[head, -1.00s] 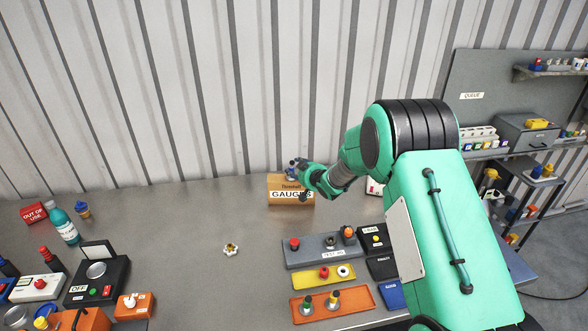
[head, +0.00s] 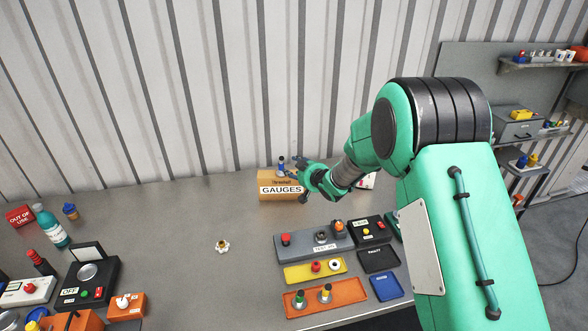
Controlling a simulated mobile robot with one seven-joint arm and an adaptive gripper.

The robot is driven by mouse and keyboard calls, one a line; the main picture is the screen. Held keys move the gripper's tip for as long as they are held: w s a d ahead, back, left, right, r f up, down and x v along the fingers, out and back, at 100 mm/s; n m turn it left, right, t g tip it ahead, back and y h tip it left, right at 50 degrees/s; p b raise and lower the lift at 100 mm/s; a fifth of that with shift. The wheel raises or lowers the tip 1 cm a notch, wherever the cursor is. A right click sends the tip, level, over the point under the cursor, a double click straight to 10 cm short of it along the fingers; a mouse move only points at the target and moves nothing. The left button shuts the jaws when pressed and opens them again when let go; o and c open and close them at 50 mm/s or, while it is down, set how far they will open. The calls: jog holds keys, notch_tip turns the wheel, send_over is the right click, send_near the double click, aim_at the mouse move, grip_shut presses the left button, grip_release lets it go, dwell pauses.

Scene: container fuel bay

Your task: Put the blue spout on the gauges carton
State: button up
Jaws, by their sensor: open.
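The gauges carton (head: 281,190) is a brown box with a white GAUGES label, standing on the grey bench near the back wall. The blue spout (head: 281,165), small with a dark lower part, stands upright on the carton's top. My gripper (head: 294,174) is open just to the right of the spout, close to the carton's top right. It looks apart from the spout, but the gap is too small to be sure. My gripper hides part of the carton's right side.
A grey tray (head: 300,251), a yellow tray (head: 301,274) and an orange tray (head: 346,292) hold small fittings in front of the carton. A brass fitting (head: 222,247) lies alone on the bench. A bottle (head: 52,228) stands far left. The bench left of the carton is clear.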

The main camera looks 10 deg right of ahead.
dwell(0.4)
jog(key=s+d+r+m+g+h, duration=0.1)
jog(key=s+d+r+m+h, duration=0.1)
jog(key=s+r, duration=0.8)
jog(key=s+d+r+m+g+h, duration=0.1)
jog(key=s+d+r+g+h, duration=0.1)
jog(key=s+r, duration=0.75)
jog(key=s+a+g, duration=0.2)
jog(key=s, duration=1.6)
jog(key=s+a+m+g, duration=0.1)
jog(key=s+a+g, duration=0.1)
jog(key=s, duration=1.7)
jog(key=shift+s+a+r+g+y, duration=0.3)
jog(key=shift+a+r+y, duration=0.1)
jog(key=shift+a, duration=0.25)
notch_tip(320, 180, down, 3)
jog(key=b, duration=0.2)
jog(key=shift+r+b, duration=0.15)
jog(key=shift+b, duration=0.25)
